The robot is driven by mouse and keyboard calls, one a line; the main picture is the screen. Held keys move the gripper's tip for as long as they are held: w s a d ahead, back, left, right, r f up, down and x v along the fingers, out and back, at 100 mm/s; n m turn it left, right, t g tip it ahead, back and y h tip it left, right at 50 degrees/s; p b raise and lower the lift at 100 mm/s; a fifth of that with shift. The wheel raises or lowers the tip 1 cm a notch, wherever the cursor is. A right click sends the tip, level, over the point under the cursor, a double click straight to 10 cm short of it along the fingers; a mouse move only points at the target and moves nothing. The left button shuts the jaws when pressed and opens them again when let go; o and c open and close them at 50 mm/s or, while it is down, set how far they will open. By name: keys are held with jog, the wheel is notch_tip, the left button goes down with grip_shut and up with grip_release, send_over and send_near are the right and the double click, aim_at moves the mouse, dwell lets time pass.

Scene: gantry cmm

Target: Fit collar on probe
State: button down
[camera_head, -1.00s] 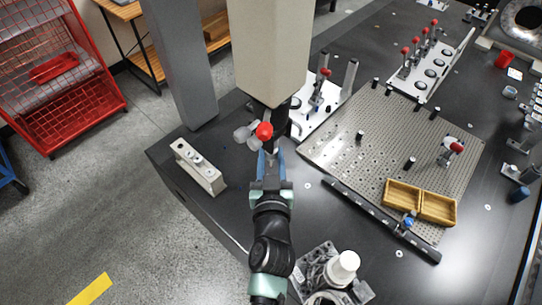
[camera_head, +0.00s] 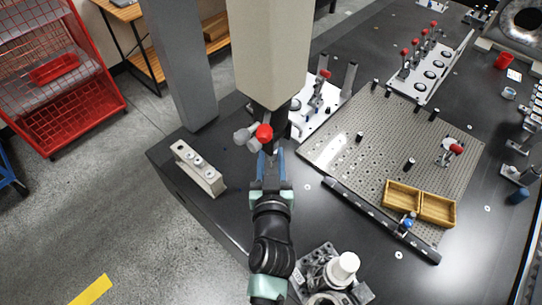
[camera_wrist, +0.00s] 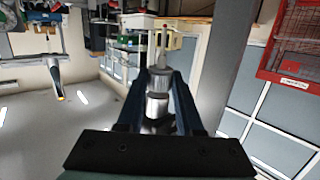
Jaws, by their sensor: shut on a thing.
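My gripper (camera_head: 269,164) is at the end of my raised arm, just below the beige column (camera_head: 270,50). In the wrist view its two dark blue fingers (camera_wrist: 160,85) are closed on a shiny metal cylindrical piece (camera_wrist: 158,104), which appears to be the collar. A second grey cylinder (camera_wrist: 156,76) lies just beyond it along the same line. In the head view, the probe's red ball (camera_head: 264,131) and grey cylindrical parts (camera_head: 244,135) are right at the fingertips, under the column. I cannot tell whether the collar touches the probe or is around it.
A pale rack block (camera_head: 199,168) with several round seats stands at the left table edge. A perforated plate (camera_head: 375,140) with clamps and a two-part wooden tray (camera_head: 421,203) lies right. A grey post (camera_head: 182,65) stands at left. A red wire rack (camera_head: 55,75) is on the floor.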

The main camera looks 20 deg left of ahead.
jog(key=shift+r, duration=0.3)
dwell(0.4)
dwell(0.4)
jog(key=shift+c, duration=2.4)
grip_release()
jog(key=b+v, duration=0.3)
jog(key=v, duration=1)
